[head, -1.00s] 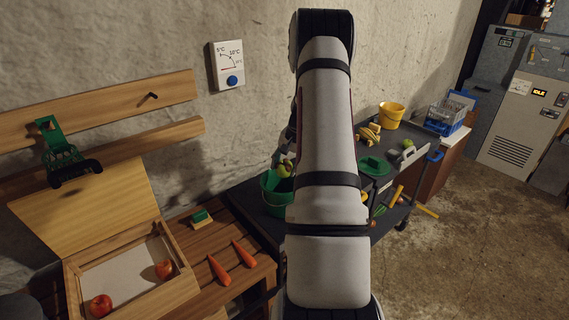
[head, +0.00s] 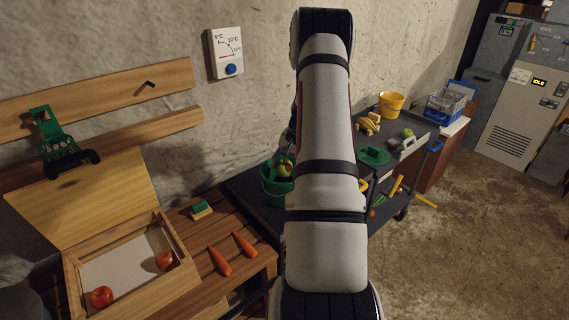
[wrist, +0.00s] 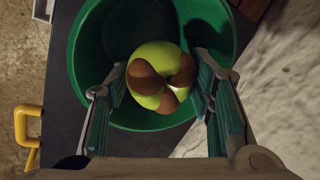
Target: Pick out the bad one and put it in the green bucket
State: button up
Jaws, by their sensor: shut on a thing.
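My gripper (wrist: 160,85) is shut on a yellow-green apple with brown rotten patches (wrist: 152,54). In the wrist view the apple is between the two fingers, directly over the open green bucket (wrist: 86,50). In the head view the apple (head: 284,168) shows at the mouth of the green bucket (head: 272,188), partly behind my arm. The bucket stands on a dark surface. I cannot tell how far the apple is below or above the rim. Two red apples lie in the wooden box, one near its front (head: 102,297) and one at its right (head: 164,260).
Two carrots (head: 220,261) and a green-and-wood brush (head: 201,209) lie on the wooden bench. A cart holds a green lid (head: 374,155), a green apple (head: 408,133) and a yellow bucket (head: 391,104). A stone wall is close behind the green bucket.

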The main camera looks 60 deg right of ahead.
jog(key=shift+f+b, duration=0.6)
jog(key=shift+f, duration=2.2)
jog(key=shift+f+b, duration=0.55)
jog(key=shift+f, duration=1.65)
dwell(0.3)
jog(key=o, duration=0.8)
jog(key=shift+o, duration=0.2)
jog(key=v, duration=1.2)
